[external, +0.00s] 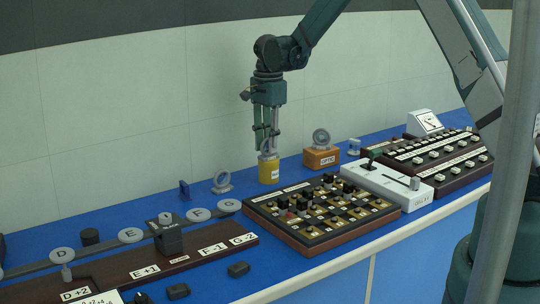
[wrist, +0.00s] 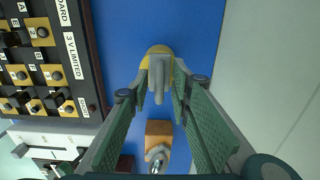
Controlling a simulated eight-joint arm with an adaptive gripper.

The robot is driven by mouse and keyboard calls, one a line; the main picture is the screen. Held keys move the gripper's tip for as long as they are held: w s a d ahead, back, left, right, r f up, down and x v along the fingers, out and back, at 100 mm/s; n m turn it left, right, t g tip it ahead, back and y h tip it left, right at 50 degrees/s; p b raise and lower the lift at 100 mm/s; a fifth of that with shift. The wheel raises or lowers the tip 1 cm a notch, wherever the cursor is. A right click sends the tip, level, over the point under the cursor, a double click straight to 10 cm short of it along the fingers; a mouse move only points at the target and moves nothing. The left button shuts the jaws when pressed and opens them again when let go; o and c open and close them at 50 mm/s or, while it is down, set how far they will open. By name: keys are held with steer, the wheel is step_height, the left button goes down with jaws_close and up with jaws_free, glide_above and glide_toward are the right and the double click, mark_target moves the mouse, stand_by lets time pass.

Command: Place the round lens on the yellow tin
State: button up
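The yellow tin (external: 268,172) stands upright on the blue bench, below my gripper (external: 266,143). In the wrist view the tin (wrist: 158,50) shows as a yellow round edge behind the fingertips. A grey round lens (external: 266,146) is at the fingertips, upright, directly over the tin's top; whether its foot touches the tin I cannot tell. In the wrist view the lens (wrist: 158,82) is seen nearly edge-on between the close-set fingers of my gripper (wrist: 165,66), which look shut on it. The fingers partly hide it.
An orange block (external: 321,157) with another round lens-like piece (external: 321,137) stands right of the tin. A grey ring on a stand (external: 221,182) is to the left. A switch board (external: 320,210) lies in front. The pale wall (external: 130,120) is behind.

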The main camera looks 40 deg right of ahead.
step_height(320, 180, up, 11)
steer(key=shift+r, duration=0.1)
stand_by(0.4)
steer(key=shift+s+r, duration=0.1)
steer(key=shift+r, duration=0.05)
stand_by(0.5)
steer(key=s+a+r+n+t, duration=0.2)
steer(key=s+r+n, duration=0.2)
steer(key=s+r, duration=0.6)
steer(key=s+a+r+n+t, duration=0.15)
steer(key=s+r+n, duration=0.25)
steer(key=s+r, duration=0.6)
steer(key=s+a+f+n+t, duration=0.1)
steer(key=s+n, duration=0.4)
steer(key=s, duration=0.9)
steer(key=s+a+f+n+t, duration=0.1)
steer(key=s+n, duration=0.4)
steer(key=s, duration=0.9)
steer(key=shift+a+f+t, duration=0.2)
steer(key=shift+f+t, duration=0.6)
steer(key=shift+t, duration=0.05)
